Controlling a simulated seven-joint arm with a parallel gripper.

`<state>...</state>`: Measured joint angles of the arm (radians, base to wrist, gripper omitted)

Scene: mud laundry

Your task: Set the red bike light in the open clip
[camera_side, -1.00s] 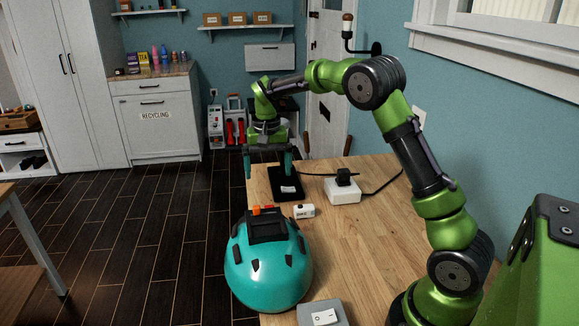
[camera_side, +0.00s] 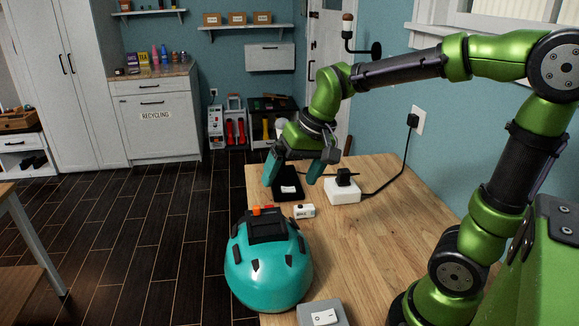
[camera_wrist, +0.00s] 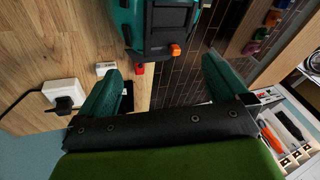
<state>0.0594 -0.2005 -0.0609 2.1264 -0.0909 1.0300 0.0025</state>
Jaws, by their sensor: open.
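The red bike light is a small red block (camera_wrist: 139,69) on the table beside the helmet in the wrist view. In the side view only a bit of red (camera_side: 269,207) shows behind the black mount. The clip appears to be the black mount (camera_side: 267,228) on top of the teal helmet (camera_side: 270,270), with an orange tab (camera_side: 256,211). The mount (camera_wrist: 166,28) and orange tab (camera_wrist: 174,50) also show in the wrist view. My gripper (camera_side: 294,174) is open, empty and tilted, above the table's far end. Its fingers (camera_wrist: 160,72) are wide apart in the wrist view.
A white labelled box (camera_side: 304,211) stands right of the light. A black pad (camera_side: 287,186) lies beyond it. A white power block (camera_side: 342,191) with a black plug and cord is at the right. A grey switch box (camera_side: 323,315) is in front. The table's (camera_side: 360,245) right-middle is bare.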

